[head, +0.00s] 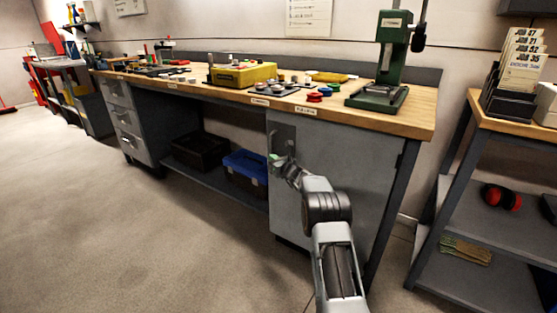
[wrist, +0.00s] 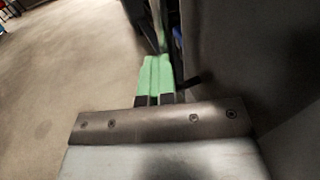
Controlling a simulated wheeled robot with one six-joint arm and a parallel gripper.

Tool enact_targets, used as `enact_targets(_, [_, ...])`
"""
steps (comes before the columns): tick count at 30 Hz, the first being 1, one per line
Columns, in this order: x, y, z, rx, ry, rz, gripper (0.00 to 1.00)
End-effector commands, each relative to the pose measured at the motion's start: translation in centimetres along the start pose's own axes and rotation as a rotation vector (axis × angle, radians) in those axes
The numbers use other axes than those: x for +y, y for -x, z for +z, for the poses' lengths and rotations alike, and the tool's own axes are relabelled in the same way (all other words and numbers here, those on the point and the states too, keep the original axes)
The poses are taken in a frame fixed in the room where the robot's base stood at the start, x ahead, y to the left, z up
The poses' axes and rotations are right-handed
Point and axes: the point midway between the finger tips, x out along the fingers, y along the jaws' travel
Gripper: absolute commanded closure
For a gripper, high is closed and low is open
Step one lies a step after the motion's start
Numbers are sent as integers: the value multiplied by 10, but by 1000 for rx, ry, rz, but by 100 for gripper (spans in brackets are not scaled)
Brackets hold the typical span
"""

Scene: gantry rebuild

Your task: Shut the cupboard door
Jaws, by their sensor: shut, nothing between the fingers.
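The cupboard door (head: 340,175) is the plain grey panel under the right end of the workbench. A darker plate (head: 281,134) sits near its upper left edge. The door looks shut or nearly shut; I cannot tell whether a small gap remains. My gripper (head: 275,160) is at the door's left edge, just below the dark plate, with its fingers closed and empty. In the wrist view the green fingers (wrist: 154,75) are together beside the grey door face (wrist: 225,65). I cannot tell whether they touch it. My arm hides part of the door's lower middle.
The workbench top (head: 415,120) carries a yellow box (head: 242,75) and a green press (head: 392,60). A blue crate (head: 247,168) and a black crate (head: 197,149) stand on the low shelf left of the cupboard. A shelf unit (head: 470,265) stands right. The floor left is clear.

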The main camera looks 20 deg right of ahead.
Motion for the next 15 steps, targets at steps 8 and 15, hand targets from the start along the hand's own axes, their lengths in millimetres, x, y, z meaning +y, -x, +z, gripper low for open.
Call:
enact_targets(8, [1, -5, 13, -18, 3, -7, 100])
enact_targets(15, [2, -1, 12, -18, 3, -8, 100])
